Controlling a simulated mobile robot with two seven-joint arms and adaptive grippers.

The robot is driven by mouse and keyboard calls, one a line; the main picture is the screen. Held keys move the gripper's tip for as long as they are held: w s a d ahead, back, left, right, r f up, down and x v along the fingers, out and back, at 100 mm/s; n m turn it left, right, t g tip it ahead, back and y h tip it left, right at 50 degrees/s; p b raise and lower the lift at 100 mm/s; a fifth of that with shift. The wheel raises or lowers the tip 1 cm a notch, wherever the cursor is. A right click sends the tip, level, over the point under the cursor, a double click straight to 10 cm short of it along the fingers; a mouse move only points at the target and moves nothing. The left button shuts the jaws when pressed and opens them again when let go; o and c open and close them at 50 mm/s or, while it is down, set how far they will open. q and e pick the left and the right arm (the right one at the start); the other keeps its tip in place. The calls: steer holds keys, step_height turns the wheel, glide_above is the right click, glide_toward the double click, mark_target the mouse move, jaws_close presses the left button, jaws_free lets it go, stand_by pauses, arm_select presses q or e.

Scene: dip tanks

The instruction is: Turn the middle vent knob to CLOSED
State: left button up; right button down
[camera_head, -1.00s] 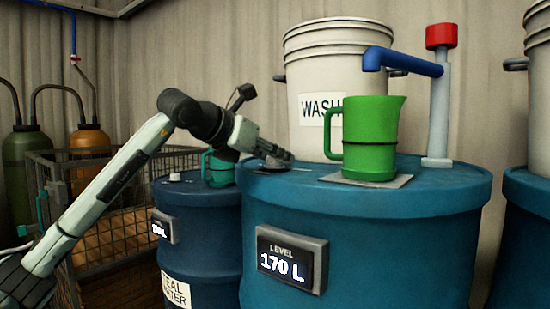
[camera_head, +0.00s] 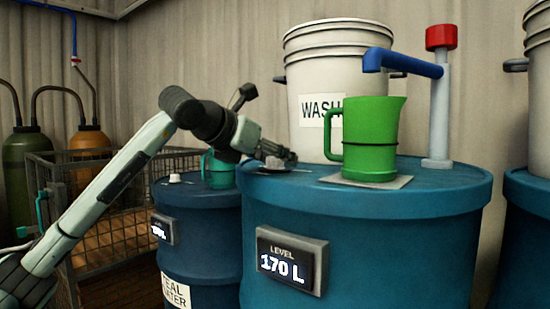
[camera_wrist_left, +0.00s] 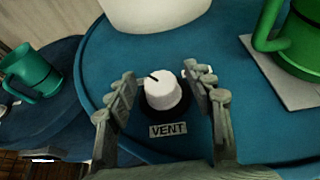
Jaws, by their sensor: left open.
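The middle vent knob (camera_wrist_left: 163,90) is a white knob on a dark base, on top of the blue middle drum (camera_head: 370,240). A short dark pointer line on it points to the upper left in the left wrist view. A VENT label (camera_wrist_left: 168,129) lies just below it. My left gripper (camera_wrist_left: 162,85) is open, with one finger on each side of the knob; contact cannot be told. In the head view my left gripper (camera_head: 286,158) is low over the drum's left part, and the knob (camera_head: 274,163) shows partly behind the fingers. No CLOSED marking is readable. My right gripper is not in view.
A green jug (camera_head: 370,135) stands on a pale pad (camera_head: 366,181) to the right of the knob. A white WASH bucket (camera_head: 315,75) stands behind. A pump (camera_head: 440,100) with a blue spout is farther right. A teal mug (camera_head: 219,170) stands on the left drum (camera_head: 200,235).

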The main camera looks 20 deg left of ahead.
arm_select(q)
steer(key=v, duration=1.1)
steer(key=shift+s, duration=0.3)
steer(key=shift+a, duration=0.1)
